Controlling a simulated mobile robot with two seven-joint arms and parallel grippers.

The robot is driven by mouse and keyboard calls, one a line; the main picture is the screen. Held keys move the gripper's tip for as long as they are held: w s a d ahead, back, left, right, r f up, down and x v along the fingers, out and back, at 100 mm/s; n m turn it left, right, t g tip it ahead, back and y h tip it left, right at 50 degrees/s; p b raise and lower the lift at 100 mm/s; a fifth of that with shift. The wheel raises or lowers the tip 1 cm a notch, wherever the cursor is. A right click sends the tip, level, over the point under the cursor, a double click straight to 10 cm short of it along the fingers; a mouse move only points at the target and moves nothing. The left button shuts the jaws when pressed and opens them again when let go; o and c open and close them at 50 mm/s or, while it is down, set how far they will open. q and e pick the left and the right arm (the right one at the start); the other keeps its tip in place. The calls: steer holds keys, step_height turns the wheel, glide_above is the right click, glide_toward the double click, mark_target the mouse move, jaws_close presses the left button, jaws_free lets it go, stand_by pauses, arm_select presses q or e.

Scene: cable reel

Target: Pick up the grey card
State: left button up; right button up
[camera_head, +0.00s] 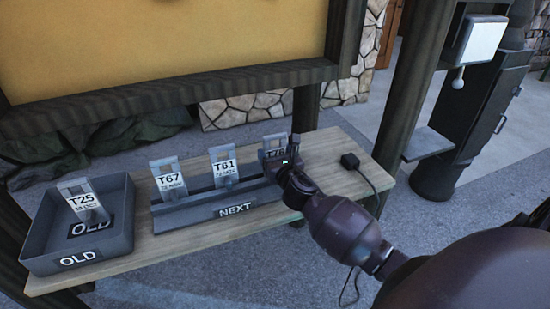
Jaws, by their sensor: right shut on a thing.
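Grey cards with white labels stand on the bench. The T67 card (168,177) and the T61 card (223,165) stand in the rack marked NEXT (205,218). A third card, its label partly covered and seeming to read T76 (272,151), is at the rack's right end. My right gripper (287,160) is at this card and shut on it; my wrist hides the card's lower part, so I cannot tell whether it still touches the rack. The T25 card (84,203) leans in the tray marked OLD (40,230). My left gripper is not in view.
The wooden bench (190,247) carries the tray and rack. Dark posts and a yellow board (160,45) stand behind. A dark stand (490,110) is at the right.

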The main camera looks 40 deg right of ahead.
mark_target(275, 135)
steer(key=shift+r, duration=0.15)
steer(key=shift+r, duration=0.3)
step_height(275, 135, up, 9)
steer(key=p, duration=0.3)
steer(key=shift+r, duration=0.2)
step_height(275, 135, up, 10)
steer(key=p, duration=0.2)
steer(key=shift+f, duration=0.1)
